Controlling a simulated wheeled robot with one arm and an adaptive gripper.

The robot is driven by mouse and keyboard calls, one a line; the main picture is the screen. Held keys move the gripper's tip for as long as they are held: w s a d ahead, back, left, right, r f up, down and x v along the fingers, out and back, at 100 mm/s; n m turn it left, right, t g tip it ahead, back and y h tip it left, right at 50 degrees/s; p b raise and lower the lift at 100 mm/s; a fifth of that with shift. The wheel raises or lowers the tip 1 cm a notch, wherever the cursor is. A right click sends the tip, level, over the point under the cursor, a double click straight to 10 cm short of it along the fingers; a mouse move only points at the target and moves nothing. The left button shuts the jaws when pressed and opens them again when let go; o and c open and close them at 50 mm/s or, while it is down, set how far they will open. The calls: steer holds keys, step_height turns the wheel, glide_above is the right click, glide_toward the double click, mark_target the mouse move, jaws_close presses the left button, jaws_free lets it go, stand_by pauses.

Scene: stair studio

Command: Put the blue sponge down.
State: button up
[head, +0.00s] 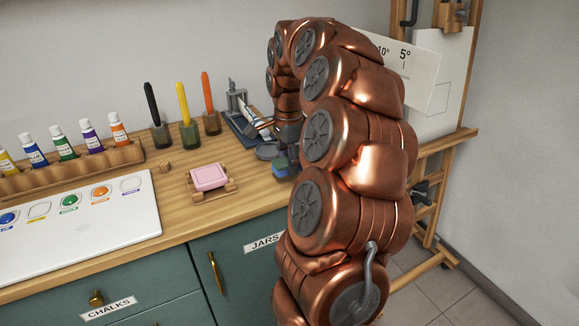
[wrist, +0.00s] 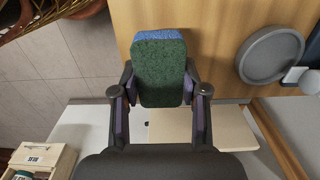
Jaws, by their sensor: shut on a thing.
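The blue sponge (head: 281,167) has a dark green scouring face, which fills the middle of the wrist view (wrist: 159,68), with a blue edge at its far end. My gripper (wrist: 160,92) is shut on it, one finger on each side. In the head view the sponge hangs below my gripper at the right end of the wooden worktop (head: 240,204). I cannot tell whether its underside touches the worktop.
A grey round dish (wrist: 271,54) lies close to the sponge. A pink block (head: 208,177) sits on a small wooden rack (head: 222,194) to the left. Brush pots (head: 190,134) and paint tubes (head: 64,142) stand behind. Worktop between rack and sponge is bare.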

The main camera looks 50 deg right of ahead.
mark_target(289, 177)
steer(key=shift+w+d, duration=0.5)
steer(key=shift+d, duration=0.25)
steer(key=shift+f+p, duration=0.3)
steer(key=shift+f, duration=1.5)
steer(key=shift+f, duration=0.1)
steer(key=shift+f, duration=0.1)
steer(key=o, duration=1.2)
step_height(289, 177, up, 12)
steer(key=shift+r+b, duration=0.2)
steer(key=shift+b, duration=0.1)
